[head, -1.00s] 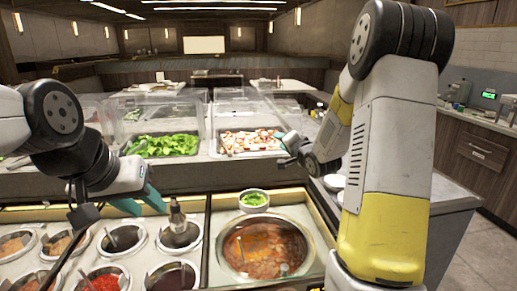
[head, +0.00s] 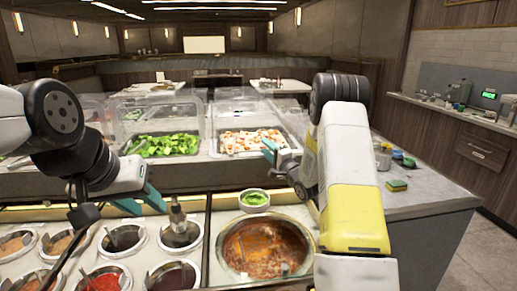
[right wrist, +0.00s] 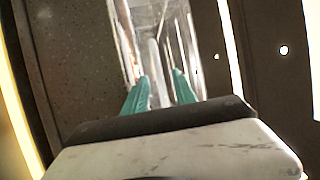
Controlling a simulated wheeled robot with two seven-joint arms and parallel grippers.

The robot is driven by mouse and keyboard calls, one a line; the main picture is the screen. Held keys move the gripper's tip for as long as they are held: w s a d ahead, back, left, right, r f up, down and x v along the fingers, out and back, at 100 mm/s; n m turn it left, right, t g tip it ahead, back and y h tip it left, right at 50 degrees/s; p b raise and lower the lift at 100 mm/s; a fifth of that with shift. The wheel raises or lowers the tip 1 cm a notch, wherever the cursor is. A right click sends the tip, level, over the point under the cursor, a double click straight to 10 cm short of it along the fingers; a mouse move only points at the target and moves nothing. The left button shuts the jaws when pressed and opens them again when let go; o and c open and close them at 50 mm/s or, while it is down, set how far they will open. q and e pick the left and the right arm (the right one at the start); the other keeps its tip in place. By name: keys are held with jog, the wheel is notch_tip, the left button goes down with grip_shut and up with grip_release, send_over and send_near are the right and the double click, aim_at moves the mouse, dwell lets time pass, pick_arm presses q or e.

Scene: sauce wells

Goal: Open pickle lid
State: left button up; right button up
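No lid can be clearly identified as the pickle lid. A small white bowl with green pieces (head: 255,198) stands behind the large soup well, and I see no lid on it. Clear covers stand raised by the tray of green leaves (head: 165,146) and the tray of pale and reddish pieces (head: 252,141). My right gripper (head: 269,151) is in front of the latter tray, apart from the bowl. Its two teal fingers also show in the right wrist view (right wrist: 160,92), spread with nothing between them. My left gripper (head: 146,203) is open and empty above the sauce wells.
Several round sauce wells (head: 125,238) with utensils fill the front left. A dark-topped bottle or dispenser (head: 178,215) stands close to my left gripper. The large soup well (head: 265,248) is at front centre. A sponge (head: 397,185) and small containers lie on the right counter.

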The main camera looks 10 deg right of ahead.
jog(key=shift+w+a, duration=0.1)
jog(key=shift+w, duration=0.2)
grip_shut()
dwell(1.3)
